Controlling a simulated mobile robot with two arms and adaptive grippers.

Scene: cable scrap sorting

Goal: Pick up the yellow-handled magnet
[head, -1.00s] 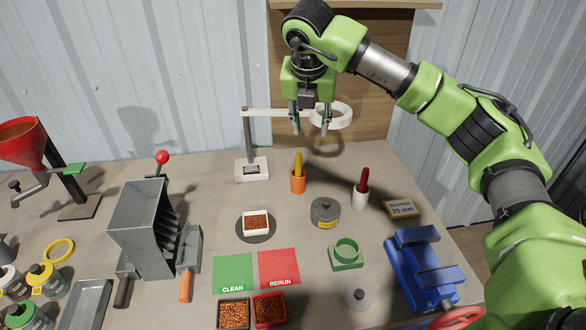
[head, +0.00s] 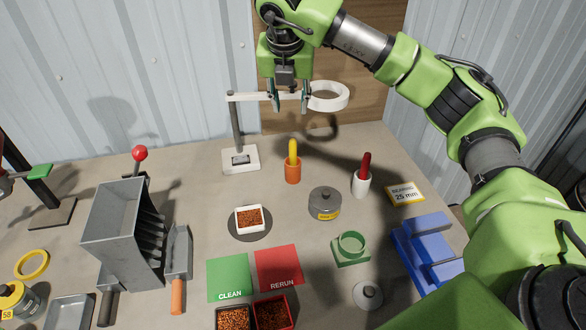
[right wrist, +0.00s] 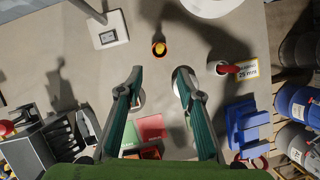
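The yellow-handled magnet (head: 292,150) stands upright in an orange cup (head: 292,172) on the bench. Only its yellow handle shows; the lower part is hidden in the cup. My right gripper (head: 290,108) is open and empty, pointing down, above the handle in the head view. In the right wrist view, the yellow handle top (right wrist: 159,45) lies beyond the gap between the open fingertips (right wrist: 159,75), roughly centred on it and apart from them. My left gripper is not in view.
A red handle (head: 366,163) stands in a white cup (head: 361,184) to the right. A white stand (head: 240,158) with a ring arm (head: 328,96) is close behind the gripper. A grey lidded pot (head: 325,203) and a white dish (head: 249,219) are in front.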

